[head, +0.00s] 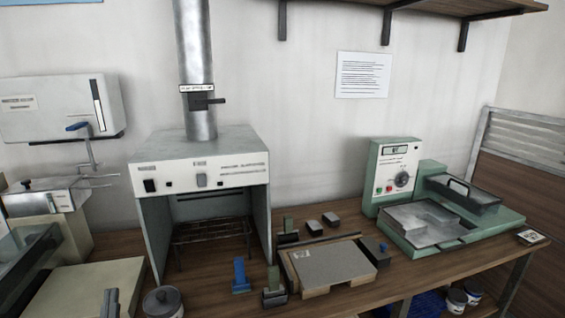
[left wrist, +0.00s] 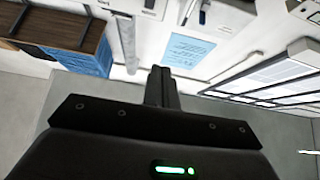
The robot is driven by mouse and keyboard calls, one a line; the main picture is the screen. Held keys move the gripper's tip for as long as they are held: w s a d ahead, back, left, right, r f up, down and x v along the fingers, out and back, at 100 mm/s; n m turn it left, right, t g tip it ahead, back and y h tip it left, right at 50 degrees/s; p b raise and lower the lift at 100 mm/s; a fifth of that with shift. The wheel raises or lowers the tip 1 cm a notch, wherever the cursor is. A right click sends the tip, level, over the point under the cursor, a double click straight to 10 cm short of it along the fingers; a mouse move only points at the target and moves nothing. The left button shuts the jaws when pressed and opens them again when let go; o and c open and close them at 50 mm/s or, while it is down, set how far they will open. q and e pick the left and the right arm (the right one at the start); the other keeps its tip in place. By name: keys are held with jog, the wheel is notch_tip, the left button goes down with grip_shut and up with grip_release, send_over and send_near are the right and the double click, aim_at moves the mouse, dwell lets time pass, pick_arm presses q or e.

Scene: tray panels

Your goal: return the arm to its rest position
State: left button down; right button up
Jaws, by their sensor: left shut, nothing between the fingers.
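My left gripper (head: 110,303) shows only as a small dark tip at the bottom left edge of the head view, in front of the pale bench unit. In the left wrist view its two dark fingers (left wrist: 161,88) are together with nothing between them. The rest of the left arm is out of the head view. My right gripper is in neither view.
The wooden bench (head: 215,303) carries a fume hood (head: 200,160), a tray-like panel block (head: 330,262), a lidded pot (head: 162,302) and a green instrument (head: 392,172). Beige equipment (head: 85,290) stands near the left gripper. A wall shelf (head: 420,8) hangs above.

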pick_arm(q)
jog(key=s+d+f+m+g+h, duration=0.1)
jog(key=d+f+m+g+h, duration=0.25)
jog(key=f, duration=0.55)
jog(key=s+d+f+g+h, duration=0.1)
jog(key=d+f+g+h, duration=0.25)
jog(key=f+g, duration=0.4)
jog(key=s+d+f+m+g+h, duration=0.1)
jog(key=s+d+f+g, duration=0.1)
jog(key=s+f+g, duration=0.55)
jog(key=s+d+f+m+g, duration=0.15)
jog(key=s+f, duration=0.25)
jog(key=s, duration=0.6)
notch_tip(320, 180, down, 25)
jog(key=g, duration=0.2)
jog(key=s+a+f+g, duration=0.1)
jog(key=s+a+f, duration=0.1)
jog(key=s+f, duration=1.5)
jog(key=shift+s+a, duration=0.3)
jog(key=shift+s, duration=0.15)
